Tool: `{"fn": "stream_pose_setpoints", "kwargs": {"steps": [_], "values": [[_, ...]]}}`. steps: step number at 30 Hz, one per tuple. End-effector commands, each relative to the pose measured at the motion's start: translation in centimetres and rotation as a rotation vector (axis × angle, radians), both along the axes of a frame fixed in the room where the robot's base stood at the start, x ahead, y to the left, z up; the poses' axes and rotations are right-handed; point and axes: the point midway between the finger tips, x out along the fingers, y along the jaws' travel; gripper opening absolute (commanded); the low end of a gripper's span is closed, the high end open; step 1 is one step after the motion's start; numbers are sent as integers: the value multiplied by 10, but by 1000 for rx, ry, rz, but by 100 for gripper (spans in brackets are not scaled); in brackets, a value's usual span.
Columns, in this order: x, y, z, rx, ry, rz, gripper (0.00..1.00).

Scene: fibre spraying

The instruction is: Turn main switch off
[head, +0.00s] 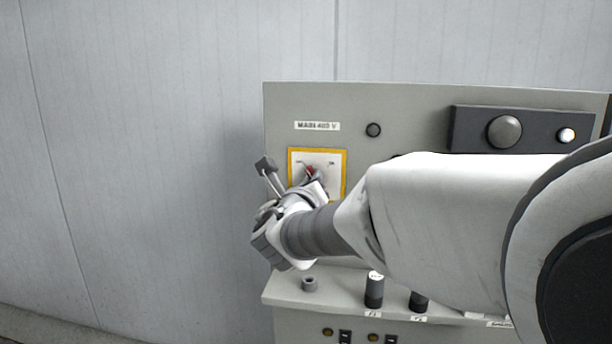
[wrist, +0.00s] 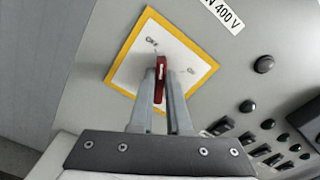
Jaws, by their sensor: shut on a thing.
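The main switch is a red handle (wrist: 159,82) on a white plate with a yellow border (wrist: 122,75). In the head view the red handle (head: 310,170) shows just above my gripper, on the plate (head: 291,160) under a "MAIN 400 V" label (head: 317,126). My gripper (wrist: 160,75) is at the switch, with its two fingers on either side of the red handle and shut on it. In the wrist view the plate looks tilted. In the head view my arm hides the lower right of the plate and the fingertips are hard to make out.
The grey control cabinet (head: 277,110) carries a dark round button (head: 373,130) and a dark panel with a large knob (head: 504,131) and a lit white button (head: 566,135). Black knobs (head: 374,290) stand on the lower ledge. Bare wall (head: 150,150) fills the left.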

Motion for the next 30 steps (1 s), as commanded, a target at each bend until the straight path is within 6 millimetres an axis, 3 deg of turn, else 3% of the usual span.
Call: {"fn": "stream_pose_setpoints", "kwargs": {"steps": [12,30], "values": [[0,1,0,-217,44,0,0],[0,1,-1,-258,51,1,0]]}}
